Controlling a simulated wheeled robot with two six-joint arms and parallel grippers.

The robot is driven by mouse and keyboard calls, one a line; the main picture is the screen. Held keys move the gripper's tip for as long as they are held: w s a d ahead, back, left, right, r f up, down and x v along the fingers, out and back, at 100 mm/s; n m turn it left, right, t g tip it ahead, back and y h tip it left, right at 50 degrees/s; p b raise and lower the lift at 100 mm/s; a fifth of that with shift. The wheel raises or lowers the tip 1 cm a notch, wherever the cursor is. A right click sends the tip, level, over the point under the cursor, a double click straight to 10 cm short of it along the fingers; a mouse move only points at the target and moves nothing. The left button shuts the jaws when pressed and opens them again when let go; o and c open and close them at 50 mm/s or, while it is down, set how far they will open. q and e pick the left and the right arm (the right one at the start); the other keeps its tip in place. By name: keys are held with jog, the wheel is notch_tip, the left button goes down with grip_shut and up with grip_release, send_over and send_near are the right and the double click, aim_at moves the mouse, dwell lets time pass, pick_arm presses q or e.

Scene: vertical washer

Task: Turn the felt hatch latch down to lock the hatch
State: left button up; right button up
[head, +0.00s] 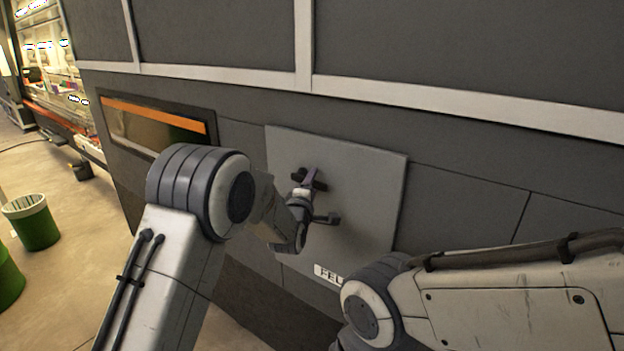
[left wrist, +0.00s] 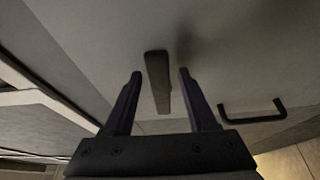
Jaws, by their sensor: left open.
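The felt hatch (head: 375,190) is a flat grey panel in the dark wall, with a partly hidden label (head: 328,274) that reads "FEL". My left gripper (head: 312,180) is at the hatch face and open. In the left wrist view, the latch (left wrist: 157,72) is a dark bar lying between the two spread fingers of the left gripper (left wrist: 160,74), with gaps on both sides. In the head view the gripper hides most of the latch. It looks roughly level, across the panel. My right gripper is out of view.
A dark U-shaped handle (left wrist: 252,112) is fixed on the panel; it also shows below the gripper in the head view (head: 328,219). An orange-edged window (head: 155,125) is to the left. My right arm crosses the lower right. Green bins (head: 33,225) stand on the floor at left.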

pick_arm(q)
grip_shut()
dwell(1.5)
